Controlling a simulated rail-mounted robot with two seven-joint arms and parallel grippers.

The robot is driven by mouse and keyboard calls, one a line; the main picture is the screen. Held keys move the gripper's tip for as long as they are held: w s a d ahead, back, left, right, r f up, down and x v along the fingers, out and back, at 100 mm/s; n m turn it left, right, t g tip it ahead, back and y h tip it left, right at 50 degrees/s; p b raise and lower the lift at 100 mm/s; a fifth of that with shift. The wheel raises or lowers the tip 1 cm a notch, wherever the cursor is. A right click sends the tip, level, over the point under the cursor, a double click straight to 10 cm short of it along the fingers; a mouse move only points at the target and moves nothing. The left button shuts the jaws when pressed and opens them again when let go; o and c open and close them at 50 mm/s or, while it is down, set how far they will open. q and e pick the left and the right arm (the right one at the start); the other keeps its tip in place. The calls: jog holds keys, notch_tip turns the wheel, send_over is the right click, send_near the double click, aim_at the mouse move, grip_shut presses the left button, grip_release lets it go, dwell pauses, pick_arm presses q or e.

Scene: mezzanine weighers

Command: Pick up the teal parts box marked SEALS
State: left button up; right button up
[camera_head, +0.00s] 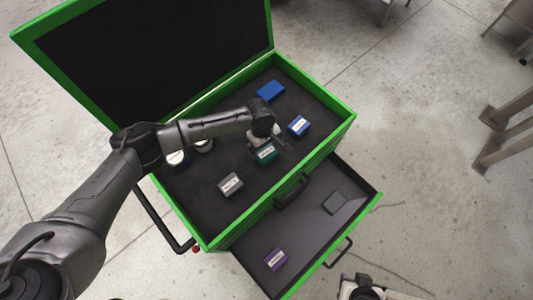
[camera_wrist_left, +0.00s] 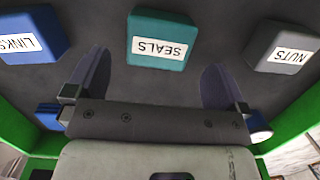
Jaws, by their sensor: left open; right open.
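The teal parts box (camera_head: 265,154) marked SEALS sits on the dark floor of the green chest's top compartment. It also shows in the left wrist view (camera_wrist_left: 162,27), its label upside down. My left gripper (camera_head: 273,143) is open above and beside it. In the left wrist view the two fingers of my left gripper (camera_wrist_left: 156,62) stand apart on either side of the box's near edge, with nothing held. My right gripper (camera_head: 362,287) is partly in view at the bottom edge of the head view, empty and away from the chest.
A blue LINKS box (camera_wrist_left: 32,38) and a grey NUTS box (camera_wrist_left: 283,46) flank the teal box with gaps. Another blue box (camera_head: 270,90) and round containers (camera_head: 177,158) share the compartment. The open lower drawer (camera_head: 300,237) holds a purple box (camera_head: 276,259) and a dark grey box (camera_head: 335,203).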

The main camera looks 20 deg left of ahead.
aim_at(266, 152)
pick_arm(q)
jog(key=shift+s+d+f, duration=0.1)
jog(key=shift+d+f, duration=0.05)
jog(key=shift+f, duration=1.2)
jog(key=shift+s+d+f, duration=0.1)
jog(key=shift+f, duration=1.25)
jog(key=c, duration=0.9)
